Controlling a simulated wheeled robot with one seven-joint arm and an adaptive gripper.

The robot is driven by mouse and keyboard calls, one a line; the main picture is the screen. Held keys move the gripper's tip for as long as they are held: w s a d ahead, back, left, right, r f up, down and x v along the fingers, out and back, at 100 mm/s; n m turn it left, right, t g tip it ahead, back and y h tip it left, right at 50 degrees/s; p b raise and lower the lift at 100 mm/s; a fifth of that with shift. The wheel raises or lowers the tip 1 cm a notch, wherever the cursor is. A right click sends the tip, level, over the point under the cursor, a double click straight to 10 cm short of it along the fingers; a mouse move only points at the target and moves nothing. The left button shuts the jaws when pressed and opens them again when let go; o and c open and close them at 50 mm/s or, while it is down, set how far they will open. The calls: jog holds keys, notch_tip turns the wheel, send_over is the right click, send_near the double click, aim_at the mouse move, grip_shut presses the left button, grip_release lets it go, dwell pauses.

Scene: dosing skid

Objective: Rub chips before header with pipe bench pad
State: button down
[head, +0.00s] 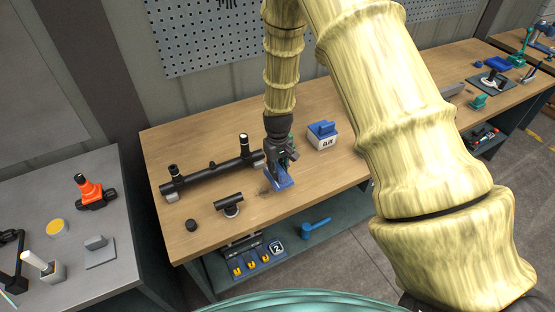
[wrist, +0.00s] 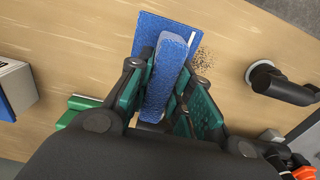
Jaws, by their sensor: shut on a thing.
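The pipe bench pad is a flat blue pad (head: 284,181) with a raised blue grip, and it also shows in the wrist view (wrist: 150,32). My gripper (head: 278,160) is shut on the pad's grip, which lies between the green fingers in the wrist view (wrist: 172,85). The pad is at the wooden bench top; whether it touches the wood I cannot tell. The chips (wrist: 203,58) are a small patch of dark specks just right of the pad, on bare wood. The header is a long black pipe with upright stubs (head: 210,177), behind and left of the chips.
A white and blue box (head: 323,138) stands right of my gripper. A grey table (head: 110,255) is at left.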

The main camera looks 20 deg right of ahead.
aim_at(278, 167)
jog(key=shift+r+p, duration=0.45)
jog(key=shift+r, duration=0.5)
jog(key=shift+r+p, duration=0.3)
jog(key=shift+r, duration=0.35)
jog(key=shift+f, duration=0.1)
jog(key=shift+a+f+b, duration=0.1)
jog(key=shift+f+b, duration=0.2)
jog(key=shift+b, duration=1.8)
jog(key=shift+b, duration=0.6)
